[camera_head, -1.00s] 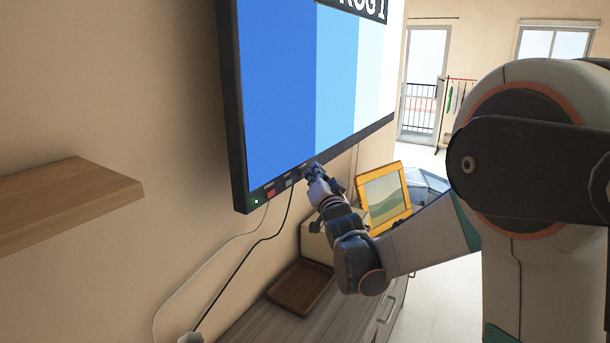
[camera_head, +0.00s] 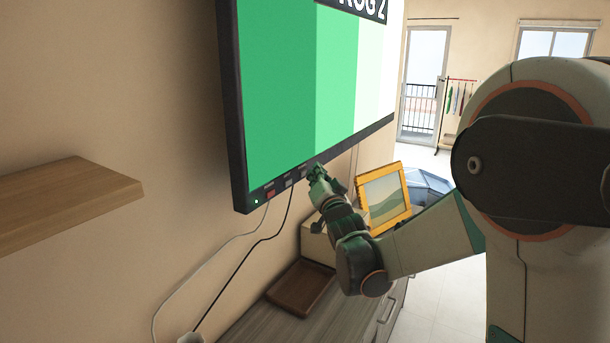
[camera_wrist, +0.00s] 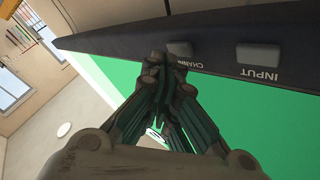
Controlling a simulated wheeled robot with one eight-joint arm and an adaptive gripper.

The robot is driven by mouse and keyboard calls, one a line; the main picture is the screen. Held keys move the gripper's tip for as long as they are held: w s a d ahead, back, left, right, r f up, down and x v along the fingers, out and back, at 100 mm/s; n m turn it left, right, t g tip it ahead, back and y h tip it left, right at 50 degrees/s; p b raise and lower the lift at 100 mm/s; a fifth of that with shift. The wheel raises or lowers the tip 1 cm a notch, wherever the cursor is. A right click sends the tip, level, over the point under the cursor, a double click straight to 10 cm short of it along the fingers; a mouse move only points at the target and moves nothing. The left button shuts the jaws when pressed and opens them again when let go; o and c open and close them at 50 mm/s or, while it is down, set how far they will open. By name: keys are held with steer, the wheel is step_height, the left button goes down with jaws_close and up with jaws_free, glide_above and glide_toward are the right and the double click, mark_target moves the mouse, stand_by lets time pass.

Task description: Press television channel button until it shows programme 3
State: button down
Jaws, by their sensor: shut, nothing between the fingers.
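The television (camera_head: 280,100) hangs on the wall in the head view. Its screen is green and its label (camera_head: 362,6), cut off at the top, ends in "OG 2". My gripper (camera_head: 314,170) is shut and empty at the lower bezel. In the wrist view, its fingertips (camera_wrist: 163,62) are at the grey channel button (camera_wrist: 181,49), partly covering its "CHANN" lettering. I cannot tell whether they touch the button. The input button (camera_wrist: 258,55) sits to the right of it in that view.
A red button (camera_head: 271,193) and a grey button are farther left along the bezel. A yellow picture frame (camera_head: 384,197) stands behind my gripper, near a cabinet with a brown tray (camera_head: 301,287). A wooden shelf (camera_head: 70,198) juts out at left. Cables hang below the television.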

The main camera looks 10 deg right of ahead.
steer(key=shift+s+d, duration=0.15)
steer(key=shift+s+d, duration=2.1)
stand_by(2.2)
steer(key=w+a, duration=0.4)
steer(key=shift+w+a+p, duration=0.15)
steer(key=shift+p, duration=0.2)
stand_by(0.7)
stand_by(1.4)
